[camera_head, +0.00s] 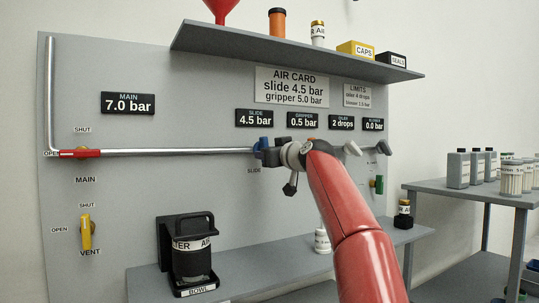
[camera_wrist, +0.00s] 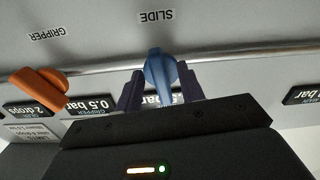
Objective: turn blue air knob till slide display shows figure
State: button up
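The blue air knob (camera_head: 261,146) labelled SLIDE sits on the wall pipe and is partly hidden by my gripper (camera_head: 264,153). In the wrist view the blue knob (camera_wrist: 160,70) stands between the two dark fingers of my gripper (camera_wrist: 161,86). A narrow gap seems to show on each side of the knob, so the fingers look open around it; contact is hard to judge. The slide display (camera_head: 254,118) reads 4.5 bar. The air card (camera_head: 292,87) says slide 4.5 bar and gripper 5.0 bar.
The gripper display (camera_head: 303,120) reads 0.5 bar, and the main display (camera_head: 128,103) 7.0 bar. An orange knob (camera_wrist: 40,85) is left of my fingers in the wrist view. A shelf (camera_head: 290,55) overhangs the panel. A black bowl unit (camera_head: 191,250) stands on the lower bench.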

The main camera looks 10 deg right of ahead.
jog(key=shift+s+r, duration=0.1)
jog(key=b+v, duration=0.4)
jog(key=v, duration=0.3)
jog(key=shift+s, duration=0.3)
jog(key=s+a+f+g+h, duration=0.1)
jog(key=s+a+f+g, duration=0.1)
jog(key=s+a+f, duration=0.3)
jog(key=s+a+f+g+h, duration=0.1)
jog(key=s+a+f+g, duration=0.2)
jog(key=f, duration=0.5)
jog(key=s+d+f+m+g+h, duration=0.2)
jog(key=s+f+m+g, duration=0.1)
jog(key=s+f, duration=1.3)
jog(key=s+d+f+m+g+h, duration=0.2)
jog(key=s+d+f+g, duration=0.1)
jog(key=s+f, duration=1.25)
notch_tip(320, 180, up, 11)
jog(key=p, duration=1.1)
jog(key=shift+g+p, duration=0.3)
jog(key=shift+p, duration=0.1)
